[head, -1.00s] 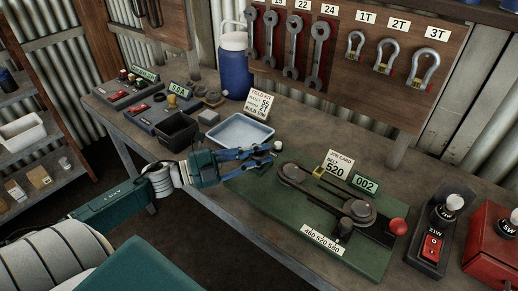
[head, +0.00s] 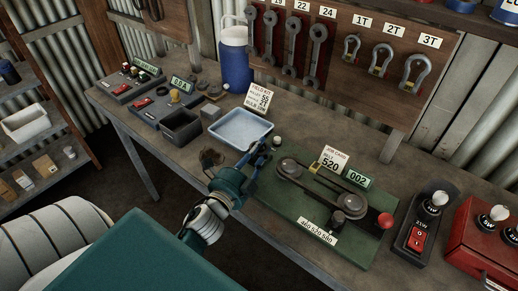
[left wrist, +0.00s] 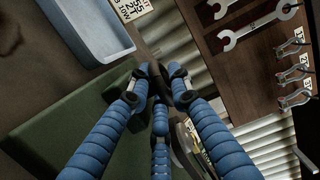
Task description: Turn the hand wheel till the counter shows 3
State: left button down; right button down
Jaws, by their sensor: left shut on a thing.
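The counter (head: 358,180) on the green board (head: 308,222) reads 002. My left gripper (head: 262,150) is at the board's far left end, left of the belt pulleys (head: 290,169). Its blue fingers are closed together. In the left wrist view the fingertips (left wrist: 158,82) meet around a small dark part, taken to be on the hand wheel. The fingers and wrist hide most of the wheel, so its angle cannot be told. My right gripper is not in view.
A job card (head: 334,160) reading 520 stands behind the belt. A red ball knob (head: 386,221) is at the board's right end. A blue tray (head: 241,128) lies close to the left gripper. Switch boxes (head: 424,224) stand at the right.

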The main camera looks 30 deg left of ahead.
pick_arm(q)
jog(key=shift+n+y, duration=0.3)
jog(key=shift+y, duration=0.2)
jog(key=c, duration=1.6)
grip_release()
jog(key=shift+o, duration=0.2)
jog(key=s, duration=0.4)
jog(key=s+d, duration=0.1)
jog(key=s, duration=0.7)
jog(key=shift+d, duration=0.4)
